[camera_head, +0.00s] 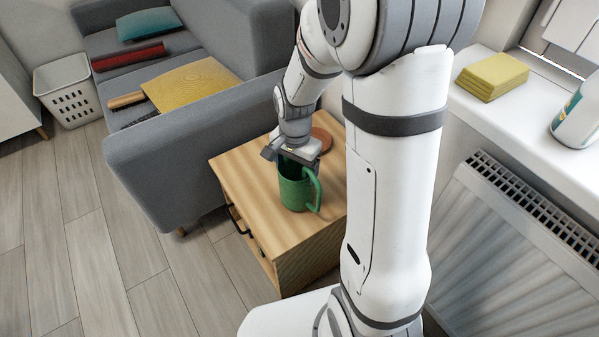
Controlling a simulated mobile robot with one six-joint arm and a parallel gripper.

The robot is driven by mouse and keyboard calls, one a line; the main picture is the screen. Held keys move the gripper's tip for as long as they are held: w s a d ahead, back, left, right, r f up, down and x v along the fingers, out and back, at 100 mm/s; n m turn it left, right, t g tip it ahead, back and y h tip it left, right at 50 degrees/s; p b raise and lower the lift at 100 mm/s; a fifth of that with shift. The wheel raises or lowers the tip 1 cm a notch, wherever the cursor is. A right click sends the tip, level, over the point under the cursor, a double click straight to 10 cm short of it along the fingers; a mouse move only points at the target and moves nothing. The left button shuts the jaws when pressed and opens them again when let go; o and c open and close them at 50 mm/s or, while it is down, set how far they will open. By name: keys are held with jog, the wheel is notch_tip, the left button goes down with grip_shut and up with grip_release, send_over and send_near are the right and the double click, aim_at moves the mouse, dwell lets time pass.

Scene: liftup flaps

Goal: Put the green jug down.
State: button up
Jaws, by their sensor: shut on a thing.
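The green jug (293,193) is upright at the wooden bedside cabinet's top (242,178), its handle toward the right. My gripper (291,160) points down from above and is shut on the jug's upper part. The fingertips are partly hidden by the jug's rim and the gripper body. I cannot tell whether the jug's base touches the cabinet top or is slightly above it.
A round reddish-brown coaster (321,138) lies behind the jug on the cabinet. A grey sofa (190,155) stands left of the cabinet. A radiator (520,240) and a windowsill with yellow cloths (491,76) and a white bottle (577,115) are at right.

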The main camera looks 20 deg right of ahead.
jog(key=shift+f, duration=0.75)
jog(key=o, duration=1.7)
jog(key=shift+o, duration=0.2)
notch_tip(320, 180, up, 11)
jog(key=p, duration=0.4)
jog(key=s+r+n, duration=0.3)
jog(key=s+n, duration=0.1)
jog(key=s, duration=0.3)
jog(key=s+d+r+n+t, duration=0.1)
jog(key=s+r+n, duration=0.1)
jog(key=s+n, duration=0.3)
jog(key=shift+s+r+n, duration=0.3)
jog(key=shift+s+r, duration=0.1)
jog(key=shift+s, duration=0.5)
